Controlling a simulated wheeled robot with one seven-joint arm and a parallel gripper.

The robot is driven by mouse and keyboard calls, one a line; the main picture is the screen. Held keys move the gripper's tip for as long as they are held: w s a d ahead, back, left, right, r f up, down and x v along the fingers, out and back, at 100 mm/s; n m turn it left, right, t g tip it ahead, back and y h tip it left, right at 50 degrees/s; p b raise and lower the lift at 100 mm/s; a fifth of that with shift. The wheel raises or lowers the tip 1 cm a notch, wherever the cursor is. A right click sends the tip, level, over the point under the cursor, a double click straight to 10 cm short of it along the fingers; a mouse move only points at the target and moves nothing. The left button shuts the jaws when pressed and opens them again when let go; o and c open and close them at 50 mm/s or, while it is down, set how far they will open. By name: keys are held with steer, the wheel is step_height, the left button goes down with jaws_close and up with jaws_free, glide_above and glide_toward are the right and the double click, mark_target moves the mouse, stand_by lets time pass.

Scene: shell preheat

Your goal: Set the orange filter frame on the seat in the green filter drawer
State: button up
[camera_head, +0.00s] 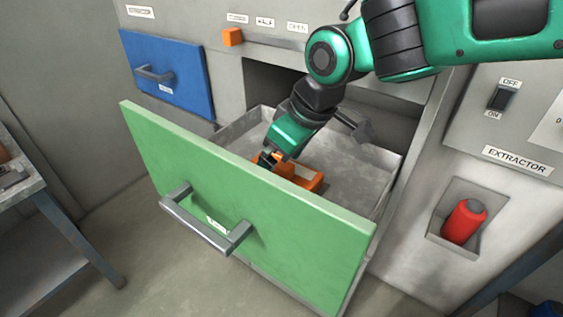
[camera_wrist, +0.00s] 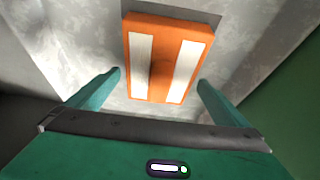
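The orange filter frame (camera_head: 303,174) lies inside the open green filter drawer (camera_head: 250,205), behind its green front. In the wrist view the frame (camera_wrist: 163,64) shows whole, with two pale openings and a middle bar. A darker patch, perhaps the seat, borders its far edge; I cannot tell whether the frame sits fully in it. My gripper (camera_wrist: 160,92) is open, its two teal fingers apart at either side of the frame's near end, with no visible contact. In the head view my gripper (camera_head: 268,160) reaches down into the drawer, partly hiding the frame.
A closed blue drawer (camera_head: 168,77) is left of the open one. An orange block (camera_head: 232,37) sits on the slider rail above. A grey bench (camera_head: 20,185) stands at left.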

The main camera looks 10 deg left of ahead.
steer(key=v, duration=1.2)
steer(key=shift+r, duration=0.1)
